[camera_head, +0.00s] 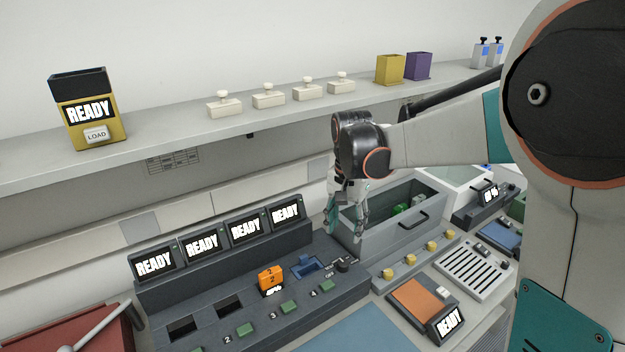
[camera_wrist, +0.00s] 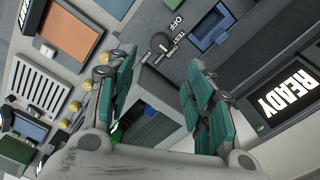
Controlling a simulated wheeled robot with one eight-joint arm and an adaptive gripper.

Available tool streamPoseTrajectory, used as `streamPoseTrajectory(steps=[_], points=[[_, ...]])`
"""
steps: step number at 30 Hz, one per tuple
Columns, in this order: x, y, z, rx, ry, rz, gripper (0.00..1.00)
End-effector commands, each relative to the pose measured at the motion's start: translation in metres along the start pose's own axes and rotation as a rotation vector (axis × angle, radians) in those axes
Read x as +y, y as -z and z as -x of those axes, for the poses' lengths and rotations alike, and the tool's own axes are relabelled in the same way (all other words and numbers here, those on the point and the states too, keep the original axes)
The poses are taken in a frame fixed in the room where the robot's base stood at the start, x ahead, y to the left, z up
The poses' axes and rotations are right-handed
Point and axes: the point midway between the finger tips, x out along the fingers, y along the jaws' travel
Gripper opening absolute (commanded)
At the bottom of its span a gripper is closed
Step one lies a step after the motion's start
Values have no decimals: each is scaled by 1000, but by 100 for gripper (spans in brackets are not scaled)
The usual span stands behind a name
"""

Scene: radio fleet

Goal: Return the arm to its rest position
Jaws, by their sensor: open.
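My gripper (camera_head: 346,222) hangs from my arm, pointing down, at the left end of the open grey bin and near the right end of the dark charger console (camera_head: 330,318). In the wrist view my gripper (camera_wrist: 158,95) has its two teal-padded fingers apart with nothing between them. The grey bin (camera_head: 400,235) holds green and white items. My arm reaches in from the right in the head view. Whether the fingers touch the bin cannot be told.
An orange radio (camera_head: 271,279) stands in one console slot. READY screens (camera_head: 201,246) line its back. The shelf (camera_head: 190,135) above carries a yellow READY box (camera_head: 86,110), several white blocks, a yellow cup (camera_head: 390,69) and a purple cup (camera_head: 419,66). An orange-topped pad (camera_head: 424,300) lies at front right.

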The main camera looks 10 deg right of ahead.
Motion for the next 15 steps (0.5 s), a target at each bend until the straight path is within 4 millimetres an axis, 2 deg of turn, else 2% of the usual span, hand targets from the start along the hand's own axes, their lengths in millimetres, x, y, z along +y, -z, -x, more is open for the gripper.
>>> streamPoseTrajectory(steps=[5,15], points=[[8,-9,11,23,19,33,48],[49,-55,52,156,110,213,48]])
